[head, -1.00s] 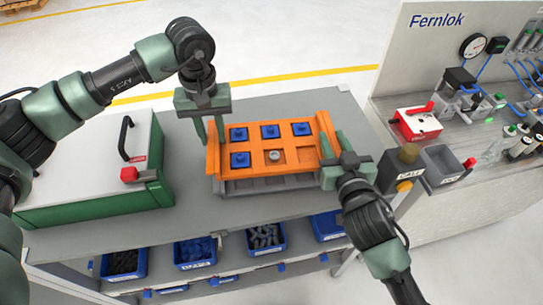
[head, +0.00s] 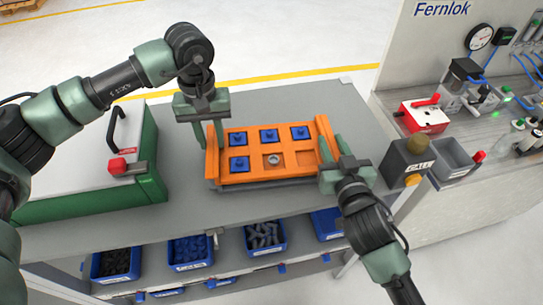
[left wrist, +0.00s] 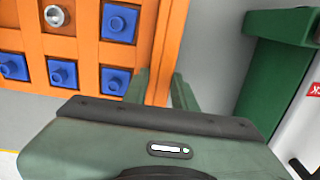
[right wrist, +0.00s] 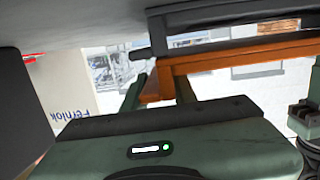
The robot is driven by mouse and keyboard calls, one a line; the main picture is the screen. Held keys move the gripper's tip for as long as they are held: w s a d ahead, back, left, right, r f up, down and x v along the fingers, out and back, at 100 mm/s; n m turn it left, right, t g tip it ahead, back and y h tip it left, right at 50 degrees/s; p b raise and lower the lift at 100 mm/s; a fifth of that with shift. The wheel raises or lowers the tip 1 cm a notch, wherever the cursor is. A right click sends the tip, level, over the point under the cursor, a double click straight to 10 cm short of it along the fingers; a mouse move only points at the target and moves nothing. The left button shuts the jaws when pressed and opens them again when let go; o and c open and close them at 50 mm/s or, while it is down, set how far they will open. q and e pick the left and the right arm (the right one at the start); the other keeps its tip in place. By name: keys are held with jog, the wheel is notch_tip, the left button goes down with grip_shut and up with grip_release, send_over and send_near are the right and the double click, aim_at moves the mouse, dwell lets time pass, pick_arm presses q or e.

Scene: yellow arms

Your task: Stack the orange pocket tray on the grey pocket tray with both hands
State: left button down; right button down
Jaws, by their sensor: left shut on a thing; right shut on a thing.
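The orange pocket tray (head: 236,178) is level over the grey pocket tray (head: 262,184), whose front edge shows as a thin strip below it. The head view does not settle whether they touch. Several blue square pieces (head: 269,136) and a silver round piece (head: 274,160) sit in the orange tray's pockets. My left gripper (head: 209,140) is shut on the orange tray's left end wall, also seen in the left wrist view (left wrist: 166,40). My right gripper (head: 328,160) is shut on its right end wall.
A green and white case (head: 90,180) with a black handle stands to the left on the grey table (head: 290,100). Blue bins (head: 190,250) stand on a shelf below. A bench with a dark box (head: 407,160) and a red device (head: 425,118) is at right.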

pick_arm(q)
jog(key=c, duration=1.1)
grip_release()
pick_arm(e)
jog(key=c, duration=1.1)
grip_release()
jog(key=shift+d, duration=0.1)
jog(key=shift+s, duration=0.55)
pick_arm(q)
notch_tip(320, 180, up, 12)
jog(key=shift+f, duration=0.1)
pick_arm(e)
jog(key=v, duration=1.1)
